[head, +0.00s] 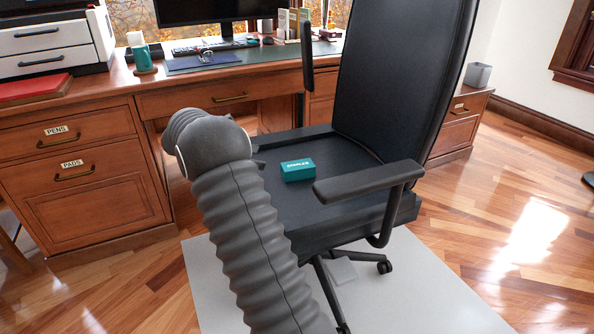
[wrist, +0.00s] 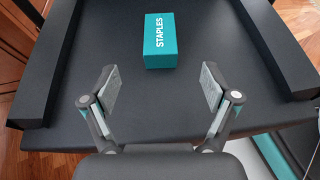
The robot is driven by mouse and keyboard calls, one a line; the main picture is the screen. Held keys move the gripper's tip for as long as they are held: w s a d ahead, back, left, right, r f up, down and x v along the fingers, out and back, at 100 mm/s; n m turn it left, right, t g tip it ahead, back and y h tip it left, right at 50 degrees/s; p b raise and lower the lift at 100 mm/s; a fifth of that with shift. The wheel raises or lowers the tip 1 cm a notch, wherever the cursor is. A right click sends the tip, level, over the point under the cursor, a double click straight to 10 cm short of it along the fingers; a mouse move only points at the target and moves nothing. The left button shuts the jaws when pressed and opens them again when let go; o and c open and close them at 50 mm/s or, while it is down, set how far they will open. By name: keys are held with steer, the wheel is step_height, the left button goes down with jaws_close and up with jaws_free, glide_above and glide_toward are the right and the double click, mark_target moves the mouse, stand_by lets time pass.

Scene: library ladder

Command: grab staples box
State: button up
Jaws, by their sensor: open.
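The staples box (head: 298,170) is a small teal box with white lettering, lying on the black seat of the office chair (head: 290,207). In the wrist view the staples box (wrist: 161,41) is at top centre, with its white "STAPLES" label on the upper face. My gripper (wrist: 154,90) is open and empty, its two fingers spread wider than the box. The box lies beyond the fingertips, roughly centred between them and not touched. In the head view my arm hides most of the gripper; only a small part shows near the left edge of the seat.
The chair's armrest (head: 368,181) stands right of the box, and the tall backrest (head: 400,75) rises behind it. Both armrests flank the seat in the wrist view. A wooden desk (head: 110,95) with a monitor, teal mug (head: 143,58) and printer stands behind. The seat around the box is clear.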

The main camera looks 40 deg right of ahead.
mark_target(300, 164)
steer(key=b+x, duration=0.1)
steer(key=x, duration=1.2)
steer(key=shift+s+d+f, duration=0.1)
steer(key=shift+d+f, duration=0.05)
steer(key=shift+d, duration=0.2)
steer(key=shift+c, duration=0.2)
steer(key=c, duration=1.2)
steer(key=shift+c, duration=0.8)
